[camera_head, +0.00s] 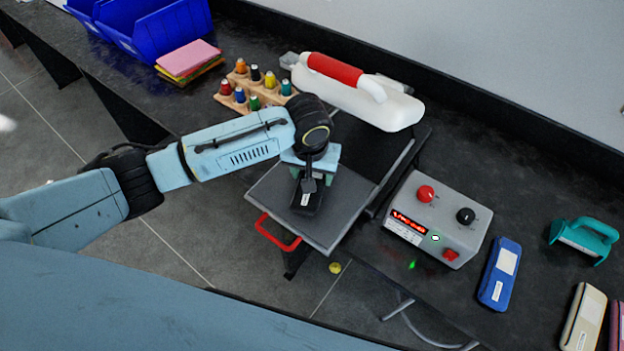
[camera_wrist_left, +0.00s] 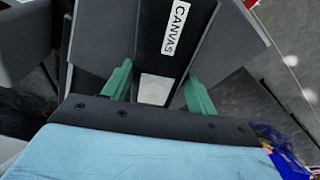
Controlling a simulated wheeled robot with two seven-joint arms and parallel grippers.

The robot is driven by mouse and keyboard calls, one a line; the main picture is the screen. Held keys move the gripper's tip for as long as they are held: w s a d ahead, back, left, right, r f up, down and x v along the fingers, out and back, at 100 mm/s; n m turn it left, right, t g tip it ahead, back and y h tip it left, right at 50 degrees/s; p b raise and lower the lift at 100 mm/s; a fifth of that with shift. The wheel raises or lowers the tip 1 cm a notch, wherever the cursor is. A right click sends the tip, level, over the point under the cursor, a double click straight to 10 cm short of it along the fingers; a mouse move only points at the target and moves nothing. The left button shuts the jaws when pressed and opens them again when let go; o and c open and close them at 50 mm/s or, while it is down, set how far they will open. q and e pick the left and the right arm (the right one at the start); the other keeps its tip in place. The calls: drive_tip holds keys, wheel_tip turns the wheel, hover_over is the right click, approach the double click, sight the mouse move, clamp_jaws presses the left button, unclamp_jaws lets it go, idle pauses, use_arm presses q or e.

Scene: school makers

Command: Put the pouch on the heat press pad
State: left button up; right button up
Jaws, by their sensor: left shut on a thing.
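A black pouch (camera_head: 306,199) with a white label is held at the grey heat press pad (camera_head: 338,215). In the left wrist view the pouch (camera_wrist_left: 158,60) has a "CANVAS" label and sits between the green fingers of my left gripper (camera_wrist_left: 158,93). My left gripper (camera_head: 308,182) is shut on the pouch, mostly hidden by its own wrist in the head view. The pouch is over the pad; I cannot tell whether it touches it. The heat press has a red handle (camera_head: 277,232) at its front and a white top with a red grip (camera_head: 335,69) behind. My right gripper is not in view.
A grey control box (camera_head: 432,217) stands right of the pad. A blue pouch (camera_head: 499,273), a cream pouch (camera_head: 583,318) and a teal handled tool (camera_head: 583,240) lie farther right.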

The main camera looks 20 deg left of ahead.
use_arm(q)
drive_tip(key=shift+f, duration=1.3)
drive_tip(key=shift+f, duration=0.15)
drive_tip(key=o, duration=1)
drive_tip(key=shift+c, duration=0.2)
wheel_tip(320, 180, up, 12)
drive_tip(key=s+p, duration=0.1)
drive_tip(key=shift+s, duration=0.4)
